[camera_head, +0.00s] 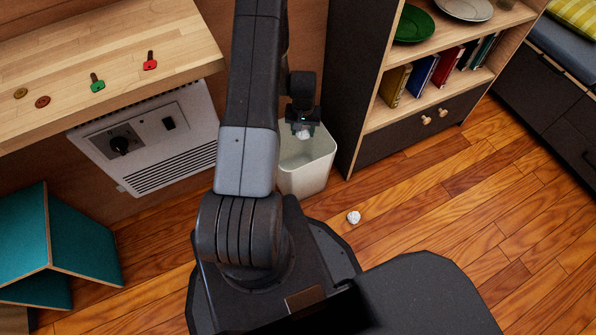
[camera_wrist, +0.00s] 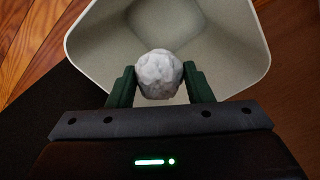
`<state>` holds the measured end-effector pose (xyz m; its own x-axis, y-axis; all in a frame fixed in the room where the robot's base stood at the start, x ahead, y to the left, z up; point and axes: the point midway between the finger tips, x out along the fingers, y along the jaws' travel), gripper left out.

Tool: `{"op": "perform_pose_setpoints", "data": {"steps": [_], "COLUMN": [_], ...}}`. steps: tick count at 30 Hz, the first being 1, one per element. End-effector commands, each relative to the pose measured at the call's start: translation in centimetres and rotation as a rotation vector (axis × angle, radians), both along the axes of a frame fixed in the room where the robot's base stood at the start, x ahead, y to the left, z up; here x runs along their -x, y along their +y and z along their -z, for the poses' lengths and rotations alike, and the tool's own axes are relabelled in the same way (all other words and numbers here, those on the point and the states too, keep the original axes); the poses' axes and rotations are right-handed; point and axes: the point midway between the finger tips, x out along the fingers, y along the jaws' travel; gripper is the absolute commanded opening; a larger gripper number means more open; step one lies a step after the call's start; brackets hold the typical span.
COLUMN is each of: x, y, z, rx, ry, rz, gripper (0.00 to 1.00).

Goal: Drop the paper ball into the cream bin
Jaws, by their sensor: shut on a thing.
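My gripper (camera_wrist: 159,88) is shut on a crumpled white paper ball (camera_wrist: 159,74), held between its two green fingers. In the wrist view the ball is over the open mouth of the cream bin (camera_wrist: 95,40), whose empty-looking inside shows behind it. In the head view the bin (camera_head: 318,172) stands on the floor beside the dark shelf unit. The held ball (camera_head: 303,132) shows small at its far rim, partly below my gripper (camera_head: 303,124). My arm hides the bin's left side. A second white paper ball (camera_head: 353,217) lies on the floor in front of the bin.
A dark shelf unit (camera_head: 345,85) with books and plates stands right of the bin. A wooden counter (camera_head: 110,60) with keys and round tokens is at the left, above a white heater panel (camera_head: 150,140). A teal folded board (camera_head: 60,245) is lower left. Wooden floor (camera_head: 470,200) is clear at the right.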

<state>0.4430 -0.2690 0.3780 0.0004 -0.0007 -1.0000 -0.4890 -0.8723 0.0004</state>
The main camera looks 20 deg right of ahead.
Motion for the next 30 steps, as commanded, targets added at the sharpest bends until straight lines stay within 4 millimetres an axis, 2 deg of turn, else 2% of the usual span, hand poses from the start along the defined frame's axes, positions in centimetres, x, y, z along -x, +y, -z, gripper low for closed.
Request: {"op": "perform_pose_setpoints", "data": {"steps": [1,6,16,17,20,30], "x": [0.0,0.0,0.0,0.0,0.0,0.0], "y": [0.0,0.0,0.0,0.0,0.0,0.0], "z": [1.0,2.7,3.0,3.0,3.0,2.7], "rx": [0.000,0.000,0.000,0.000,0.000,0.000], "ry": [0.001,0.001,0.000,0.000,0.000,-0.001], "rz": [0.000,0.000,0.000,0.000,0.000,0.000], "gripper": [0.25,0.25,0.25,0.50,0.69,0.71]}}
